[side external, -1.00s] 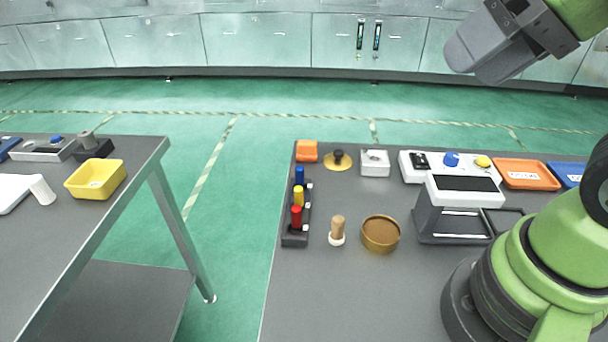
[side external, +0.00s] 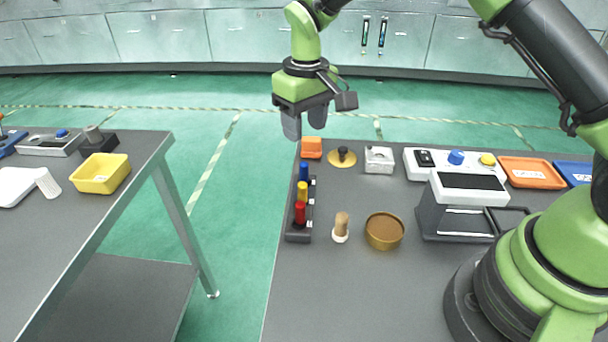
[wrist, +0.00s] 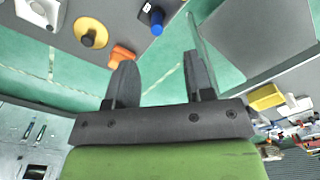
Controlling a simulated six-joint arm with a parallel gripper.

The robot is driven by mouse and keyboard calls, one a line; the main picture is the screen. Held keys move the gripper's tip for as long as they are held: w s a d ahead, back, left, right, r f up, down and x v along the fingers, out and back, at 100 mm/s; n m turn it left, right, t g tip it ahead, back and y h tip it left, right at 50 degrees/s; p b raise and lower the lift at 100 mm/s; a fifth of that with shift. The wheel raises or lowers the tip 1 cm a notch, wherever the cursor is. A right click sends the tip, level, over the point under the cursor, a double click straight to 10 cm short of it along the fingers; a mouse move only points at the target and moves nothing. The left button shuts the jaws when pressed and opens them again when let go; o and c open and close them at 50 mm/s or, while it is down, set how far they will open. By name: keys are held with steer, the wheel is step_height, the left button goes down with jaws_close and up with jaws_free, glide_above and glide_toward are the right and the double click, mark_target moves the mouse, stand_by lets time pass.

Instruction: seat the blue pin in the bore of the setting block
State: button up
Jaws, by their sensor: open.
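The blue pin (side external: 304,171) stands upright in the far end of a dark rack (side external: 299,238). The pin also shows in the wrist view (wrist: 157,22), at the top. A white block (side external: 379,160) with a round opening in its top looks like the setting block. It stands right of the rack on the far side of the table, and its bore is empty as far as I can tell. My gripper (side external: 305,122) is open and empty, in the air above the far left of the table, above and beyond the pin.
A yellow pin (side external: 302,192) and a red pin (side external: 300,212) share the rack. An orange block (side external: 312,147) and a yellow disc with a black knob (side external: 342,158) stand close by. A wooden-handled tool (side external: 341,227) and a brown bowl (side external: 384,231) stand nearer. The front of the table is clear.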

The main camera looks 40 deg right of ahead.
mark_target(304, 164)
step_height(304, 164, down, 6)
steer(key=shift+w+r, duration=0.15)
steer(key=shift+w+d+f, duration=0.1)
steer(key=shift+f, duration=1.3)
steer(key=shift+w+d+f, duration=0.1)
steer(key=shift+f, duration=1.25)
jaws_close()
